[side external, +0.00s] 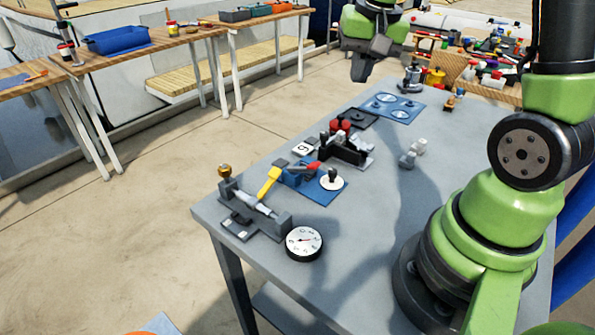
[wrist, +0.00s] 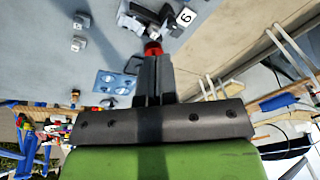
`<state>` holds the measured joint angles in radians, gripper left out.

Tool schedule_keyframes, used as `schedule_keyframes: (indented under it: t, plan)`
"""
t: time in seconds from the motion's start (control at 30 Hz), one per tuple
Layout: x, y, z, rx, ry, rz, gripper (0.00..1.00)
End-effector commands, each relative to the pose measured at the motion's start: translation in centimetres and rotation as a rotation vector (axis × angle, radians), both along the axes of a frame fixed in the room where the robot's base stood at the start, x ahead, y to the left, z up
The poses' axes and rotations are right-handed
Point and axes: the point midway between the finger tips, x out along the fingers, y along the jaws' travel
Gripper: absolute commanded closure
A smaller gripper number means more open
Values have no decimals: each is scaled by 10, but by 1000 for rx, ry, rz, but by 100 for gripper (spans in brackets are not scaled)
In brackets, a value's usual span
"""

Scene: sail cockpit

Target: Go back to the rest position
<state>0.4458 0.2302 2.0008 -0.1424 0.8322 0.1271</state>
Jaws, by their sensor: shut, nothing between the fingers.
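My gripper (side external: 363,68) hangs in the air above the far end of the grey table (side external: 390,215), fingers pointing down. In the wrist view its dark fingers (wrist: 152,75) are together, with nothing between them. In that view a red knob shows just past the fingertips, and I cannot tell the distance between them from this view alone. In the side view the gripper is clear of everything on the table.
On the table stand a lever unit with red knobs (side external: 345,147), a blue plate (side external: 398,107), a round dial (side external: 304,243), a winch-like piece (side external: 411,77) and grey blocks (side external: 408,158). A crowded wooden bench (side external: 495,90) stands behind. The table's right middle is mostly clear.

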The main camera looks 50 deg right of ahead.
Motion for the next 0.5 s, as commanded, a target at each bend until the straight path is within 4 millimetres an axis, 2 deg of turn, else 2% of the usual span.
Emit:
schedule_keyframes:
  t: [0.03, 0.2, 0.4, 0.5]
  plan:
    - [-6, 19, 18, -12, -48, 49, 100]
    - [-36, 72, 58, -22, -183, 193, 100]
    - [-83, 120, 81, -11, -338, 355, 100]
    - [-103, 133, 83, -1, -394, 417, 100]
